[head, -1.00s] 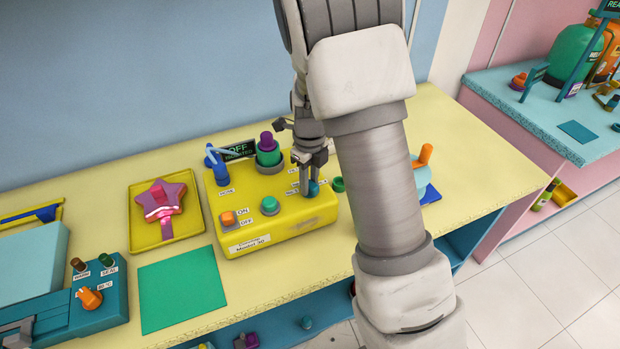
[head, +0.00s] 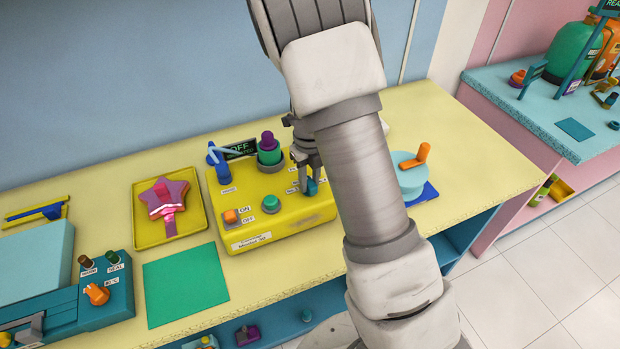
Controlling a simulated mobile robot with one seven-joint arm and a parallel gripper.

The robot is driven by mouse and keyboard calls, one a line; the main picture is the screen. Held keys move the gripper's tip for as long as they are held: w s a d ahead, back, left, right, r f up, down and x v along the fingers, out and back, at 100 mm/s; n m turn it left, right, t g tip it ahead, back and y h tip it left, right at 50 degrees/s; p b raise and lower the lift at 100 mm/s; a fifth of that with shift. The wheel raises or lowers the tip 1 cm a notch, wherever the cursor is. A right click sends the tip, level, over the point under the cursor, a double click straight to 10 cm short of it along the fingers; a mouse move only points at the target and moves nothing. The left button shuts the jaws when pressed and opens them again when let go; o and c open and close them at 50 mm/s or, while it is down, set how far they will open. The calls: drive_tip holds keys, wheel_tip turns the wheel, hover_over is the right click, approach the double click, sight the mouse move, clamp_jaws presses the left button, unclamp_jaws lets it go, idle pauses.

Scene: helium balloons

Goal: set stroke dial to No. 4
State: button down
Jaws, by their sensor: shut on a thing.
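The yellow machine (head: 255,222) stands on the pale yellow bench. It carries a green button, an orange ON/OFF switch (head: 231,216), a blue lever and a green nozzle with a purple top (head: 268,148). A small blue dial (head: 311,187) sits at the right of its top face, with white labels around it too small to read. My gripper (head: 309,182) points down from above and is shut on this dial. The gripper and arm hide part of the dial and the machine's right end, so its setting cannot be read.
A yellow tray (head: 139,219) with a pink star balloon lies left of the machine, and a green mat (head: 185,286) in front of it. A blue sealing device (head: 107,300) stands at far left. A light blue round item with an orange handle (head: 410,173) stands right of my arm.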

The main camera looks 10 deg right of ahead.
drive_tip(key=shift+r+m+p, duration=0.15)
drive_tip(key=shift+m+p, duration=0.25)
drive_tip(key=shift+p, duration=0.2)
drive_tip(key=shift+m+p, duration=0.95)
drive_tip(key=shift+m, duration=0.35)
drive_tip(key=shift+m+p, duration=0.4)
drive_tip(key=shift+p, duration=0.15)
drive_tip(key=shift+m+p, duration=1.05)
drive_tip(key=shift+m, duration=0.25)
